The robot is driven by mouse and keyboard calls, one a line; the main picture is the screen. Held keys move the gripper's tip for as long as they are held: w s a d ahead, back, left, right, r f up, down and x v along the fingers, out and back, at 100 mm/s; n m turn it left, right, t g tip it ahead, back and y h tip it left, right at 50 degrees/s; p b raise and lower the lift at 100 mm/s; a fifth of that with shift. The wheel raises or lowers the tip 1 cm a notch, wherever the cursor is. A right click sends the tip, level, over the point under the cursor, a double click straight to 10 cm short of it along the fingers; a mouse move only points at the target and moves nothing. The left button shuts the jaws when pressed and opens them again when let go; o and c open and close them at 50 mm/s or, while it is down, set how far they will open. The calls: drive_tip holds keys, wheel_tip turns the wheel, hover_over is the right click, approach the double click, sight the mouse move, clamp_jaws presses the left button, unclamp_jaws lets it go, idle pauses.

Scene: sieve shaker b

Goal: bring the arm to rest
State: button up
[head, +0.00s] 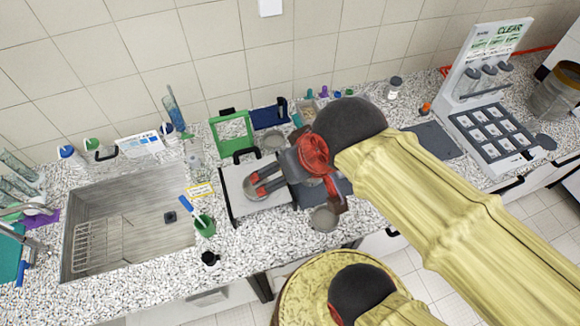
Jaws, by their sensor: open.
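My gripper (258,182) shows in the head view over the sieve shaker (236,205) in the middle of the counter. Its two grey fingers point left and are apart. Another round metal pan (324,218) stands on the counter just right of the shaker.
A sink (130,225) lies to the left. A tall white station (485,80) with a sample tray is at the right.

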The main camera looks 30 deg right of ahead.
drive_tip(key=shift+f, duration=0.1)
wheel_tip(320, 180, down, 20)
drive_tip(key=b, duration=2)
drive_tip(key=shift+f+b, duration=0.25)
drive_tip(key=shift+b, duration=0.15)
drive_tip(key=shift+c, duration=1.1)
